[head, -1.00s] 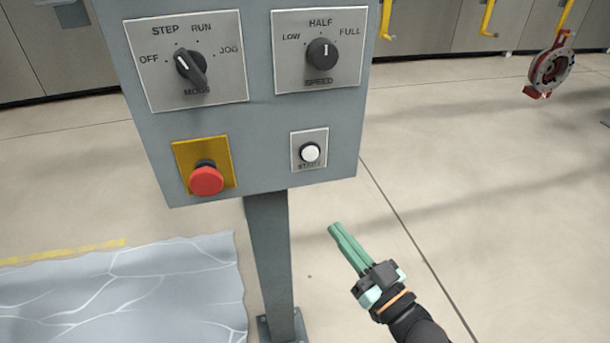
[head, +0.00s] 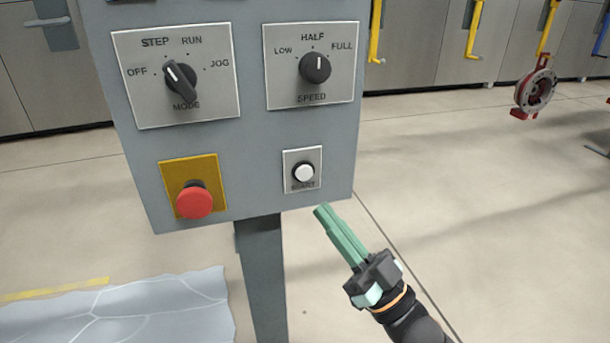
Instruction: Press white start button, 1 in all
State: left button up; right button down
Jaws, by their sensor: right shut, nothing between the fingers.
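The white start button (head: 304,173) sits on a small silver plate at the lower right of the grey control panel (head: 245,140). My right gripper (head: 322,211) has green fingers held together, with nothing between them. Its fingertips show just below and to the right of the start plate, near the panel's lower right corner, pointing up and left. They appear apart from the button; the exact gap in depth is hard to tell. My left gripper is not in view.
A red mushroom button (head: 194,202) on a yellow plate is left of the start button. Above are the mode knob (head: 181,79) and the speed knob (head: 315,67). A post (head: 261,280) holds the panel. Yellow hooks (head: 473,35) and a red-grey flange part (head: 535,92) hang behind right.

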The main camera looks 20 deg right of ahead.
aim_at(299, 171)
jog(key=shift+w+a+b, duration=0.15)
jog(key=shift+w+b, duration=0.6)
jog(key=shift+w, duration=2.9)
jog(key=shift+w, duration=0.1)
jog(key=shift+w, duration=0.3)
jog(key=shift+w, duration=0.4)
jog(key=shift+s+p, duration=0.4)
jog(key=shift+s, duration=0.4)
jog(key=shift+s, duration=0.1)
